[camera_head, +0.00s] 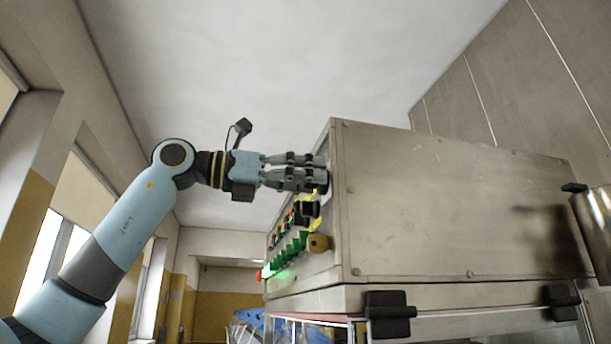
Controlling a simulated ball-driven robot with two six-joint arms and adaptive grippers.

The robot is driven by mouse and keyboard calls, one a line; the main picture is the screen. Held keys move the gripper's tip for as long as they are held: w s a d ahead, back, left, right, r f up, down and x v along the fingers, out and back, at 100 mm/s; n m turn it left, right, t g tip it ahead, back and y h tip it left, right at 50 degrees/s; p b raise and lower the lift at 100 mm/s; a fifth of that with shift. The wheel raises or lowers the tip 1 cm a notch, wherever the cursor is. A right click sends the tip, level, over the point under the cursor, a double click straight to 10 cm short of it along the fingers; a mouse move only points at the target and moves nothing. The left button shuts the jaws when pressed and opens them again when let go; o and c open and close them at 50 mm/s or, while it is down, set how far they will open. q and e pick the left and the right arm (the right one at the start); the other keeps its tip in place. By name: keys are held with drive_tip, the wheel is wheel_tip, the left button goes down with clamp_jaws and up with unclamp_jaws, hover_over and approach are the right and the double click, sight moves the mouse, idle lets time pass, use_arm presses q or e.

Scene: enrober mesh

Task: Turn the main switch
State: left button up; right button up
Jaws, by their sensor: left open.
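A steel cabinet (450,205) fills the right half of the view, with a control panel on its left-facing side. High on that panel, a black knob (309,209) with yellow showing around it looks like the main switch. My left gripper (323,173) comes in from the left, just above this knob, with its fingers pointing right at the panel's upper part. The fingers are apart, and I see nothing held between them. They hide part of the panel, and I cannot tell whether they touch it. My right gripper is not in view.
Black handles (388,314) stick out below the cabinet body. A metal cylinder (594,225) stands at the right edge. Free space lies left of the panel.

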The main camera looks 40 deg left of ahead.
use_arm(q)
drive_tip(key=shift+c, duration=1.4)
drive_tip(key=c, duration=0.9)
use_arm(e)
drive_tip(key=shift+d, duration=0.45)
use_arm(q)
drive_tip(key=shift+n, duration=0.3)
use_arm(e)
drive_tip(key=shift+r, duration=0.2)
use_arm(q)
drive_tip(key=shift+a+f+n+p, duration=0.1)
drive_tip(key=shift+n+p, duration=2.75)
drive_tip(key=shift+n, duration=5.75)
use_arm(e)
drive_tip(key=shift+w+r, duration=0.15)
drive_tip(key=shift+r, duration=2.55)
use_arm(q)
drive_tip(key=o, duration=1.2)
drive_tip(key=shift+w, duration=0.1)
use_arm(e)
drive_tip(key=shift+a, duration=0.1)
